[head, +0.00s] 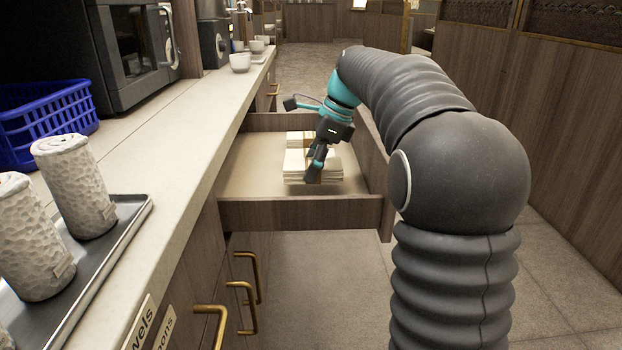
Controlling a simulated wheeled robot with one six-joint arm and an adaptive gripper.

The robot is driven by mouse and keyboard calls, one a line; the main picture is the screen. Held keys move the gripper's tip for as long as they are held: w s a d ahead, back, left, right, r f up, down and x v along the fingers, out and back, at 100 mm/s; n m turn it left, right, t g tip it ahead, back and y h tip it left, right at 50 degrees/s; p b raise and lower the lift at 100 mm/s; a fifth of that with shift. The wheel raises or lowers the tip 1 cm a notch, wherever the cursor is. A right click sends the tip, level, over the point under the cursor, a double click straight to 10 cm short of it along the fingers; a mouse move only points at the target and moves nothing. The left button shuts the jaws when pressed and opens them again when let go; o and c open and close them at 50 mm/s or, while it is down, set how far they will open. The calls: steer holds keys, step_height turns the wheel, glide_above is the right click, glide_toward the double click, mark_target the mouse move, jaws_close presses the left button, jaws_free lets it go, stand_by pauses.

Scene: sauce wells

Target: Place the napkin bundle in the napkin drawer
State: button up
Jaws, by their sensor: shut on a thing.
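The napkin bundle (298,166) is a cream stack of folded napkins with a tan band near its top. It is inside the open wooden napkin drawer (300,213), near the drawer's middle and right. My gripper (314,174) points down into the drawer, shut on the bundle at its right part. The fingers hide part of the stack. I cannot tell whether the bundle's underside touches the drawer floor.
The counter (190,120) runs along the left with a grey tray (130,222), rolled white towels (75,185), a blue basket (45,120), a microwave (120,55) and white cups (240,62). Brass handles (245,300) stick out below. A wooden partition (560,130) stands at right.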

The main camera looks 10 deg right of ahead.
steer(key=shift+f, duration=1.5)
steer(key=shift+f, duration=0.15)
steer(key=o, duration=1.3)
